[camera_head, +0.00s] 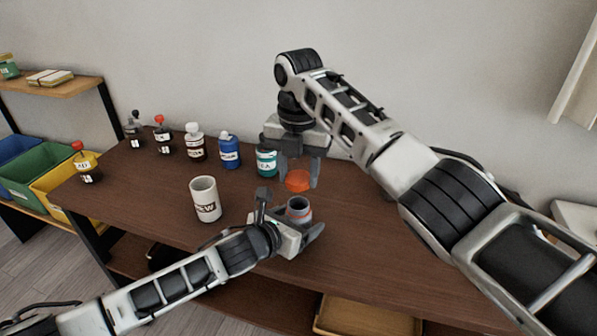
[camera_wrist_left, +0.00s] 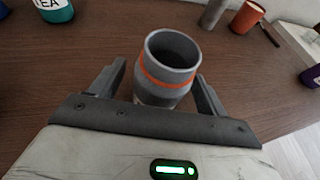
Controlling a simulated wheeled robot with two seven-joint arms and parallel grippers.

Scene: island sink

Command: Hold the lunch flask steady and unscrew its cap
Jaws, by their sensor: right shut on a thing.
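The lunch flask (camera_head: 299,213) stands upright on the brown table, grey with an orange band. Its mouth is open and dark inside; it also shows in the left wrist view (camera_wrist_left: 166,83). My left gripper (camera_head: 290,214) has its fingers spread on either side of the flask, with gaps visible between fingers and wall in the wrist view. My right gripper (camera_head: 299,183) points down from above and is shut on the cap.
A white mug (camera_head: 205,199) stands left of the flask. A teal TEA jar (camera_head: 266,161), a blue jar (camera_head: 229,151) and several other containers line the table's back. The table's front right is clear.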

